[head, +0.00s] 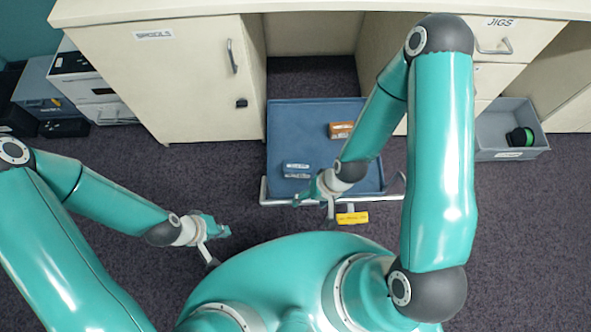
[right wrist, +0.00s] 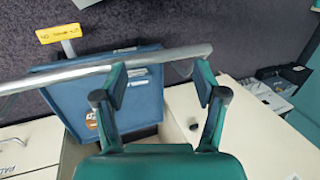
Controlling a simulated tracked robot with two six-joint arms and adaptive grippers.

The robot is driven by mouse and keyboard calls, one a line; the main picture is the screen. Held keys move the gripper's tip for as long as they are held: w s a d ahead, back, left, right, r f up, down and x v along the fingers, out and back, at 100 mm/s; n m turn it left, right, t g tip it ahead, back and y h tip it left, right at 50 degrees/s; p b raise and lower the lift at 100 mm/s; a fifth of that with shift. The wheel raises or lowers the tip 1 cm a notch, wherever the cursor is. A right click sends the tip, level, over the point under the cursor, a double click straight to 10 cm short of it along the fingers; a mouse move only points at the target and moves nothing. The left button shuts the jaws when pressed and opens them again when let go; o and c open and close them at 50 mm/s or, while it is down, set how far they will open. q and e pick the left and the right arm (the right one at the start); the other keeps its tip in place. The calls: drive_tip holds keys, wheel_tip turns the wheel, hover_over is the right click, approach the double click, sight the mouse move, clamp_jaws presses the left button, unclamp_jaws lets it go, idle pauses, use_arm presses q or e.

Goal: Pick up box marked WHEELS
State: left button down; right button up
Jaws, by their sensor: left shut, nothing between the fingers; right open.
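Two small boxes lie on a blue trolley deck (head: 285,125) in the head view. One is a grey-blue box with pale labels (head: 297,170) near the front left, and the other is an orange box (head: 341,130) further back. Their lettering is too small to read, so I cannot tell which says WHEELS. My right gripper (head: 314,203) is open and empty by the trolley's front edge, close to the grey-blue box. In the right wrist view its open fingers (right wrist: 160,74) are by the metal handle bar. My left gripper (head: 217,245) is shut and empty, left of the trolley.
The handle bar (right wrist: 65,71) runs along the trolley's front, with a yellow tag (head: 352,218) beside it. A cabinet marked SPOOLS (head: 175,80) stands left, and a JIGS drawer (head: 500,37) is at right. A grey bin (head: 500,130) holds a black-green item. Carpet is clear at left.

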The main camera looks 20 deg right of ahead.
drive_tip(key=shift+o, duration=0.9)
drive_tip(key=w+d+f+m+b, duration=0.4)
drive_tip(key=w+f+m+b, duration=0.6)
drive_tip(key=w+f+m, duration=0.2)
drive_tip(key=shift+f, duration=0.2)
drive_tip(key=m+t+b, duration=0.1)
drive_tip(key=m+b, duration=0.6)
drive_tip(key=b, duration=0.7)
approach(299, 166)
drive_tip(key=b+x, duration=0.2)
drive_tip(key=x, duration=0.6)
drive_tip(key=shift+f+b, duration=0.3)
drive_tip(key=shift+b+x, duration=1.05)
drive_tip(key=shift+x, duration=1.55)
drive_tip(key=shift+w+a+r, duration=0.1)
drive_tip(key=shift+a, duration=0.05)
drive_tip(key=shift+f+b, duration=0.25)
drive_tip(key=shift+b, duration=0.05)
drive_tip(key=c, duration=1.3)
